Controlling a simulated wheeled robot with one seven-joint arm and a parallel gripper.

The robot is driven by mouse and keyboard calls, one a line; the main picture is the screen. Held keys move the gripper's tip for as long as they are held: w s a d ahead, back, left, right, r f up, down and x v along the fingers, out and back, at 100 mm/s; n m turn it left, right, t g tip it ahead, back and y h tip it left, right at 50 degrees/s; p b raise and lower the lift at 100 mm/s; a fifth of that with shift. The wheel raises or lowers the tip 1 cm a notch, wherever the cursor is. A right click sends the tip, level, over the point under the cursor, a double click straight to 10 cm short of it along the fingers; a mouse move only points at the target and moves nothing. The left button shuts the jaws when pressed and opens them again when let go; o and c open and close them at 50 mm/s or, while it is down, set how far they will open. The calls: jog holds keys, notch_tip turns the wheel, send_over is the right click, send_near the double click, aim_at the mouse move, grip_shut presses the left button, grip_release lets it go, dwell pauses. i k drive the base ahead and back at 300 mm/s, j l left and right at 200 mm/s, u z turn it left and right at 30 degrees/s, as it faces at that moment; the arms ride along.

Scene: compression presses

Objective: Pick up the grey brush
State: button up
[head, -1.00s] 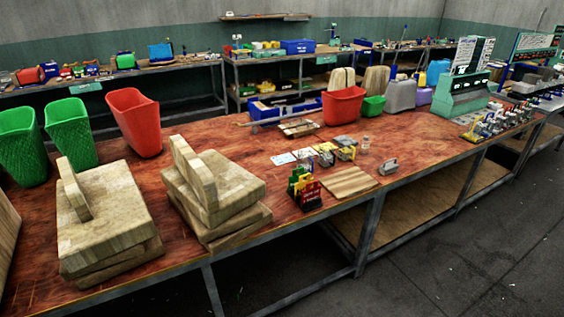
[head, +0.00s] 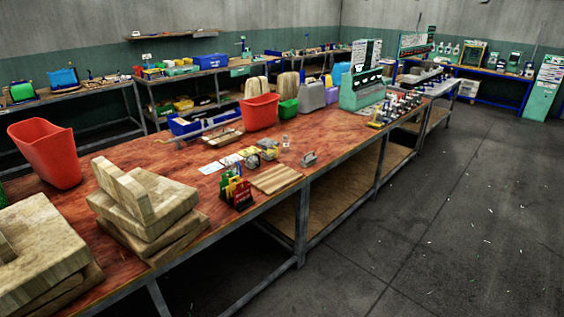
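A small grey object with a raised handle (head: 308,160), which looks like the grey brush, lies on the wooden workbench (head: 180,157) near its front edge. It is just beyond the right corner of a flat striped wooden board (head: 277,179) and apart from it. It is small in the picture, so its bristles cannot be made out. My gripper is not in view, and nothing is seen touching the grey object.
Stacked wooden blocks (head: 145,208) and a red bin (head: 46,153) stand on the near left. A coloured rack (head: 236,190) stands left of the board. Another red bin (head: 260,111) and a green machine (head: 362,90) are farther back.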

aim_at(308, 161)
jog(key=z, duration=4.2)
jog(key=u, duration=4.2)
jog(key=i+l+u, duration=0.15)
jog(key=i+u, duration=0.15)
jog(key=i, duration=0.2)
jog(key=i+l+u, duration=0.3)
jog(key=i, duration=0.2)
